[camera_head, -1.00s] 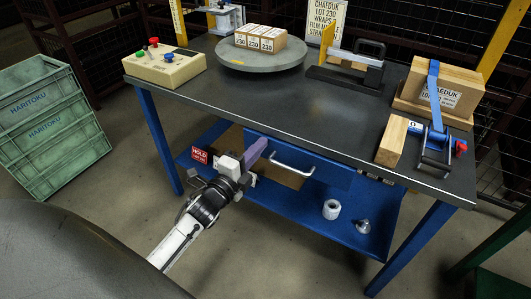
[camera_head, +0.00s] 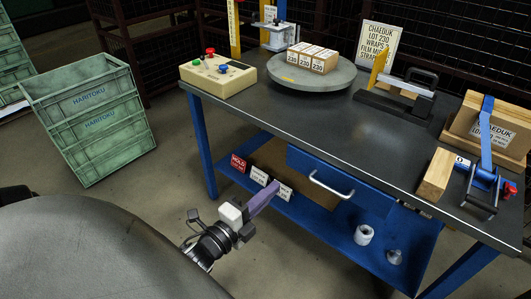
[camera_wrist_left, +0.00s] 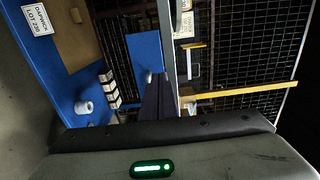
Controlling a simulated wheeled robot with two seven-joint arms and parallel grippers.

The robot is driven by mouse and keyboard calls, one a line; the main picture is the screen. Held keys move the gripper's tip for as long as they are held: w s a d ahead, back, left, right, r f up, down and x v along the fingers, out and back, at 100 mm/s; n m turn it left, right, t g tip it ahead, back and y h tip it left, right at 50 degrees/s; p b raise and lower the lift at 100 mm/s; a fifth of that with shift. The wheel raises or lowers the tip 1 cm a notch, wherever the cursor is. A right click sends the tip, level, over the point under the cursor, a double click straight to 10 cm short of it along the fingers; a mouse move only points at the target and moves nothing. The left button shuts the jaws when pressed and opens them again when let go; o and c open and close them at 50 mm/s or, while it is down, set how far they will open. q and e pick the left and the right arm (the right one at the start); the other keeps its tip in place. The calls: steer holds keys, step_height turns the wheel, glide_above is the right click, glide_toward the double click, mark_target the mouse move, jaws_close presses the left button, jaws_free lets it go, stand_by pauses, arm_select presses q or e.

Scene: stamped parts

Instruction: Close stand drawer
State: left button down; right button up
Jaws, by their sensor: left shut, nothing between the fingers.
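The stand is a blue-framed table with a dark top (camera_head: 330,118). Its blue drawer front (camera_head: 372,200) with a silver bar handle (camera_head: 331,188) sits just under the front edge of the top. It looks about flush with that edge; a small gap cannot be told. My left gripper (camera_head: 272,188) is shut and empty, its purple fingers low in front of the stand, left of the handle and apart from it. In the left wrist view its dark fingers (camera_wrist_left: 157,93) point forward beside blue stand parts. My right gripper is not in view.
The lower blue shelf (camera_head: 330,222) holds a white roll (camera_head: 363,235), a small metal part (camera_head: 395,256) and labels. On the top are a control box (camera_head: 218,76), a turntable (camera_head: 315,80) and a strapped carton (camera_head: 498,122). Green crates (camera_head: 95,120) stand left. Floor in front is open.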

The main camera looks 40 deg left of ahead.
arm_select(q)
steer(key=s, duration=0.1)
steer(key=m+b, duration=0.8)
steer(key=m, duration=1)
glide_toward(353, 180)
steer(key=w+p, duration=0.1)
steer(key=w, duration=0.4)
steer(key=shift+w+a+f, duration=0.1)
steer(key=shift+w+f, duration=0.05)
steer(key=shift+w, duration=0.55)
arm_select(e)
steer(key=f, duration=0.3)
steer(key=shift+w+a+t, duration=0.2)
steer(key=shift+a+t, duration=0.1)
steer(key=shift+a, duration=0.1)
